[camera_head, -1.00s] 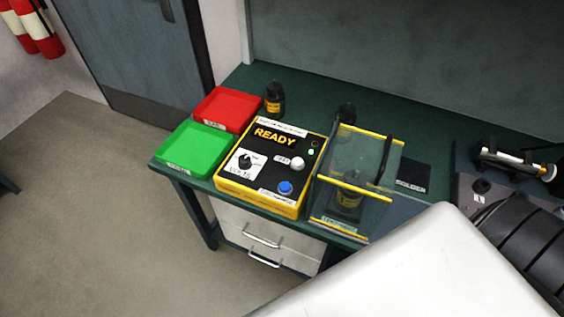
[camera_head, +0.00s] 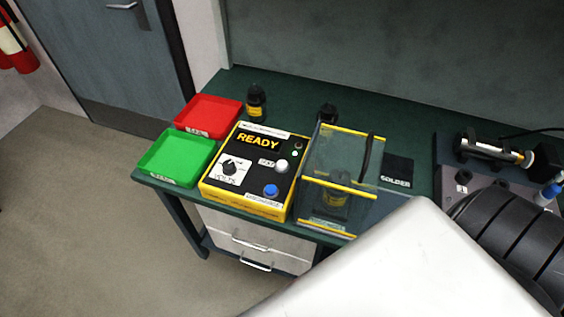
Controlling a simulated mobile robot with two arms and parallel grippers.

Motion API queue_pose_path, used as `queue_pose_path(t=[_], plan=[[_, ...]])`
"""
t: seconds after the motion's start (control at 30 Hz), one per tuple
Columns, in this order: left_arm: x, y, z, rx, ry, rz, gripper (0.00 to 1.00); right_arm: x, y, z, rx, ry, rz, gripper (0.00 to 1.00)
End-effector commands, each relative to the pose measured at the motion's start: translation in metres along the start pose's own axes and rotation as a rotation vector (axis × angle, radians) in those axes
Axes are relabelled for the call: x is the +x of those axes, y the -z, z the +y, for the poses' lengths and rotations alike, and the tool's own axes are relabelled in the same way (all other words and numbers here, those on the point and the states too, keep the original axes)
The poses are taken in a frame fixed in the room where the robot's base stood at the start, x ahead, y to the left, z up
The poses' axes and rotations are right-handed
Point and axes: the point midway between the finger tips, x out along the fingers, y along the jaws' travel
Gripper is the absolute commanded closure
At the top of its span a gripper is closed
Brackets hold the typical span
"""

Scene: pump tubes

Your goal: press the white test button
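The white test button (camera_head: 281,166) sits on the upper right part of the black and yellow tester box (camera_head: 247,203), right of a small label. The box stands on the green bench top, and its display reads READY. A blue button (camera_head: 270,190) is below the white one, and a black knob (camera_head: 230,167) is at the left on a white dial plate. Neither gripper is in view. Part of my own arm, white with a black ribbed section, covers the lower right of the picture.
A clear yellow-edged enclosure (camera_head: 345,152) with a dark item inside stands right of the tester. A red tray (camera_head: 208,132) and a green tray (camera_head: 176,180) are at its left. Small dark bottles (camera_head: 256,103) stand behind. A black SOLDER pad (camera_head: 397,171) lies further right.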

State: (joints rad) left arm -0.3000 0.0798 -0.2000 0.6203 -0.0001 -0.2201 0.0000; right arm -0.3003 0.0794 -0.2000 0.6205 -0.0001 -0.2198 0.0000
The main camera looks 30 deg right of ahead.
Motion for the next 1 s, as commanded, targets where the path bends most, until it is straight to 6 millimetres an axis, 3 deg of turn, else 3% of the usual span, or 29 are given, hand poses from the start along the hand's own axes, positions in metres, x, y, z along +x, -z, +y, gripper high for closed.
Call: queue_pose_path(t=[0.03, 0.17, 1.0], plan=[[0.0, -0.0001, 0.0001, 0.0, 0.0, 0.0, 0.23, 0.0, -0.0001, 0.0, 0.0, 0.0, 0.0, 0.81], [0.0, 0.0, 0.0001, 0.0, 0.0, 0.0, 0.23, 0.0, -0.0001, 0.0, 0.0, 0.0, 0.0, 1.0], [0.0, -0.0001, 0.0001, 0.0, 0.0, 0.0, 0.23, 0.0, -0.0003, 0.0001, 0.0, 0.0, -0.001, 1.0]])
